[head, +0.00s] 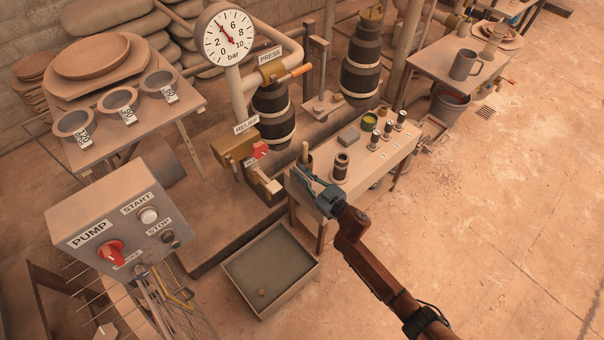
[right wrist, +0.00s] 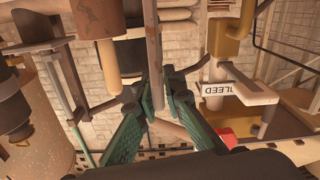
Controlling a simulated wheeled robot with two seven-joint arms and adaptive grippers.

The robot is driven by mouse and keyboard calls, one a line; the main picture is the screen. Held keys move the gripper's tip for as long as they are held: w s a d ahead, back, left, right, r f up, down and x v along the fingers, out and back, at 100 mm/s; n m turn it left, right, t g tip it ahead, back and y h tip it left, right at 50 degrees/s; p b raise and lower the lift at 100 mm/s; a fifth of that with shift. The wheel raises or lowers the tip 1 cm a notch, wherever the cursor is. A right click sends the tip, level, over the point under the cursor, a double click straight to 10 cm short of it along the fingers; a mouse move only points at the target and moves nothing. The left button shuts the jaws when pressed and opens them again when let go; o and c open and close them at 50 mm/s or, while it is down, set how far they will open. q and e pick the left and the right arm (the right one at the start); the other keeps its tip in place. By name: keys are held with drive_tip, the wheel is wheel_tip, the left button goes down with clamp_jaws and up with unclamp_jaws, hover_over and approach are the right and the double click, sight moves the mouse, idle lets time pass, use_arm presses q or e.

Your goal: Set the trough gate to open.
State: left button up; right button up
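In the right wrist view the two fingertips (right wrist: 155,88) flank an upright rod (right wrist: 155,45) closely on both sides. I cannot tell whether they touch it. No label naming the trough gate is readable, so I cannot confirm this rod is its handle. A shallow grey tray (head: 308,262) lies on the floor, left of my right arm. My left gripper is not in view.
The small bench (head: 372,163) carries a dark ring-shaped part (head: 341,167) and several small cylinders. The relief valve's red knob (head: 260,151) is left of my gripper; a BLEED label (right wrist: 224,89) is nearby. The pump box (head: 118,225) stands left. Floor at right is clear.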

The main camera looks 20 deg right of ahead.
drive_tip(key=o, duration=0.3)
drive_tip(key=shift+s+f, duration=0.1)
drive_tip(key=v, duration=1.1)
drive_tip(key=shift+s+d, duration=0.15)
drive_tip(key=shift+s, duration=0.25)
